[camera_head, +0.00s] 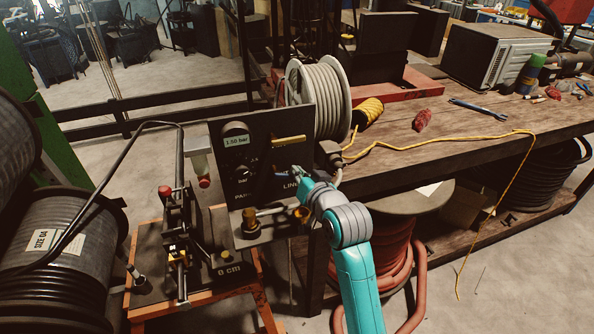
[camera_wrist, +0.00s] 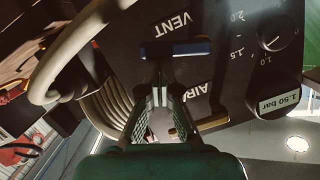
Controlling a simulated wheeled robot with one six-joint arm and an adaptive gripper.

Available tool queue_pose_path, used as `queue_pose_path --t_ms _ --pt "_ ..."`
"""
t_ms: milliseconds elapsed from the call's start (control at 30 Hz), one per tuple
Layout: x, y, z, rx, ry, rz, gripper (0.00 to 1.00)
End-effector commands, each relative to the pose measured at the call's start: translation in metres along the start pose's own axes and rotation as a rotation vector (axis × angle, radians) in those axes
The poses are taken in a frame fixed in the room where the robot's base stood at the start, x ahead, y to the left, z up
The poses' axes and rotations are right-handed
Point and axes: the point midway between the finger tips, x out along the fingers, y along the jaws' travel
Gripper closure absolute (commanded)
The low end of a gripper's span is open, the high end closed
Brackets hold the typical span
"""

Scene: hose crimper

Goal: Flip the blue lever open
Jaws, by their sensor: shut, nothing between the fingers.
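The blue lever (camera_wrist: 192,47) shows in the wrist view on the dark control panel, lying crosswise beside the word VENT. My gripper (camera_wrist: 162,88) is shut and empty, its fingertips close to the lever's left part; I cannot tell whether they touch it. In the head view my gripper (camera_head: 297,172) is in front of the panel (camera_head: 221,150), low on its right half. It largely hides the blue lever there.
A yellow lever (camera_head: 288,141) sits above my gripper on the panel and also shows in the wrist view (camera_wrist: 212,122). A pale hose (camera_wrist: 62,65) curves close by. A hose reel (camera_head: 330,90) stands behind, and the workbench (camera_head: 460,135) lies right.

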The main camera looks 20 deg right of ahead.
Motion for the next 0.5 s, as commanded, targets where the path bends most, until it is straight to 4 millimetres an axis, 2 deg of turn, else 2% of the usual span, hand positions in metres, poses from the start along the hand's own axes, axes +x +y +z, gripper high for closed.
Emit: queue_pose_path --t_ms 500 --pt "0.006 0.009 0.024 0.479 -0.003 -0.117 1.0"
